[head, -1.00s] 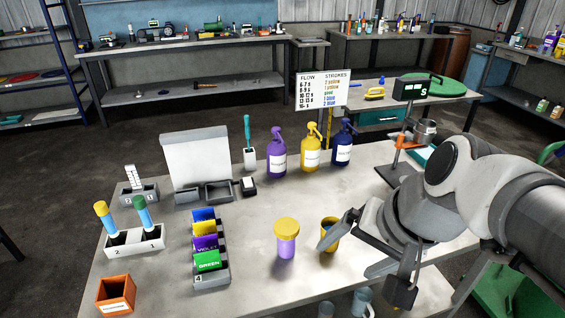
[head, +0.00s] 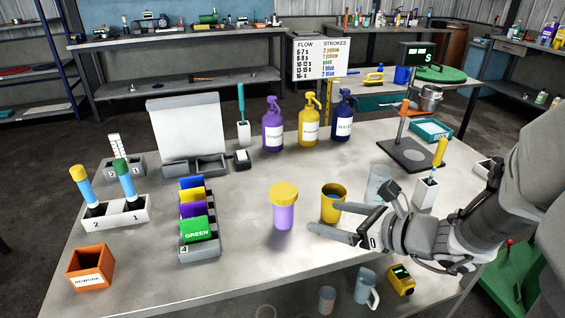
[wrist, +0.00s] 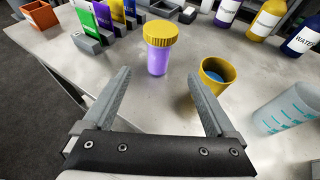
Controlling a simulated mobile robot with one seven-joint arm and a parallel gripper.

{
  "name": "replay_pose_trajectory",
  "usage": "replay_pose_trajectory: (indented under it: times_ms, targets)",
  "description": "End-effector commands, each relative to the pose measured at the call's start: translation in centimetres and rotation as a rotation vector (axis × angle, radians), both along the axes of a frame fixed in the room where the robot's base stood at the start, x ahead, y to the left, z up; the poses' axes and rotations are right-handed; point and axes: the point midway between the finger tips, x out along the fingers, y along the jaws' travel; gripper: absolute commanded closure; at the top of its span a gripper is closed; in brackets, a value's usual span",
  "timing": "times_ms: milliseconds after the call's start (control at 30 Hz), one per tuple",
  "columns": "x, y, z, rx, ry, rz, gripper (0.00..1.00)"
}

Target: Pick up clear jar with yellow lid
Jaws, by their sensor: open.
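The jar with a yellow lid (head: 285,207) stands upright on the table, its body showing purple. In the wrist view the jar (wrist: 159,55) is ahead of the fingers, roughly centred between them. My gripper (head: 322,218) is open and empty, to the right of the jar in the head view, with its fingers pointing left towards it. In the wrist view both fingers of my gripper (wrist: 159,75) are spread wide, and the jar appears just beyond their tips, not clasped.
A yellow cup (head: 332,204) with blue inside stands close to the upper finger, right of the jar. A graduated beaker (wrist: 288,108) is farther right. A card rack (head: 198,235) and an orange bin (head: 90,268) are left.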

Motion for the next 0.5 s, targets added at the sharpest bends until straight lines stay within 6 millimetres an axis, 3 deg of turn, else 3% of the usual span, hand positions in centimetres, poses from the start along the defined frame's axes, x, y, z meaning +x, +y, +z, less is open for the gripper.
replay_pose_trajectory:
  times_ms: [233,500]
  targets:
    - [1.1,1.4,-0.3,-0.002,0.005,0.004,0.09]
    - [4.9,5.4,-3.3,-0.004,0.0,0.009,0.09]
